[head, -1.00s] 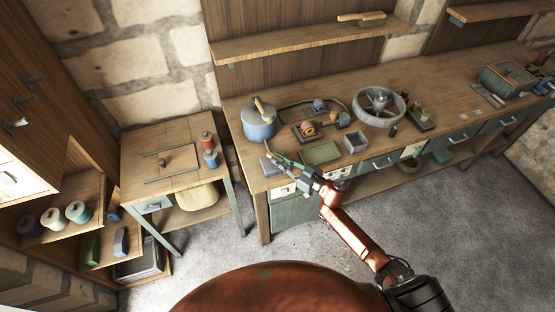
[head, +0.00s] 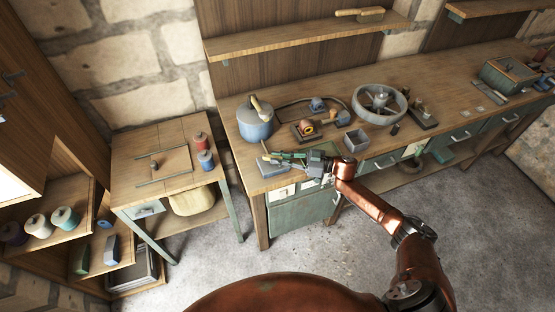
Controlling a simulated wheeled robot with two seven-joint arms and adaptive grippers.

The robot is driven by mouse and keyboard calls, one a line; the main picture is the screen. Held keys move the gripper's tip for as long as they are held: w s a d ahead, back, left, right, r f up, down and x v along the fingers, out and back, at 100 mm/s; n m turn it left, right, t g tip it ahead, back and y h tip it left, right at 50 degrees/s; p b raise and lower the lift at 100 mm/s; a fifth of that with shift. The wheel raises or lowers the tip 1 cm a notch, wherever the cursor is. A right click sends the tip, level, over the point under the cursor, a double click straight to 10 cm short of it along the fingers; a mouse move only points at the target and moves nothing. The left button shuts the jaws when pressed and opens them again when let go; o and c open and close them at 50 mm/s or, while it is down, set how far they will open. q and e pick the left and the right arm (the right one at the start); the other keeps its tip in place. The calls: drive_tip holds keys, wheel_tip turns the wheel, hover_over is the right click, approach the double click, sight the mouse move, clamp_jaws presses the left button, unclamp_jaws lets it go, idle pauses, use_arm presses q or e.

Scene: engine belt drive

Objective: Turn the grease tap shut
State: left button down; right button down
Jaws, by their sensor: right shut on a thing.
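My right gripper (head: 276,157) is low over the front left of the workbench (head: 440,85). It is shut, its tips close to a small blue-grey block (head: 271,168) near the bench's front edge. What it grips is small and partly hidden by the fingers; it appears to be the grease tap, but its shape and how far it is turned cannot be made out. A blue-grey pot (head: 255,124) with a wooden-handled thing on top stands just behind the gripper. My left gripper is out of view.
A grey open box (head: 356,141), a small motor-like unit (head: 305,129) and a large grey pulley wheel (head: 380,104) stand near the gripper. A side table (head: 126,172) with red and blue spools is at left. Shelves with more spools lie further left.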

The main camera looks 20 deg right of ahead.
drive_tip(key=c, duration=1.9)
unclamp_jaws()
drive_tip(key=shift+d, duration=0.1)
drive_tip(key=v, duration=1.1)
drive_tip(key=shift+s+d+f, duration=0.1)
drive_tip(key=shift+s+d, duration=0.1)
drive_tip(key=shift+d, duration=0.15)
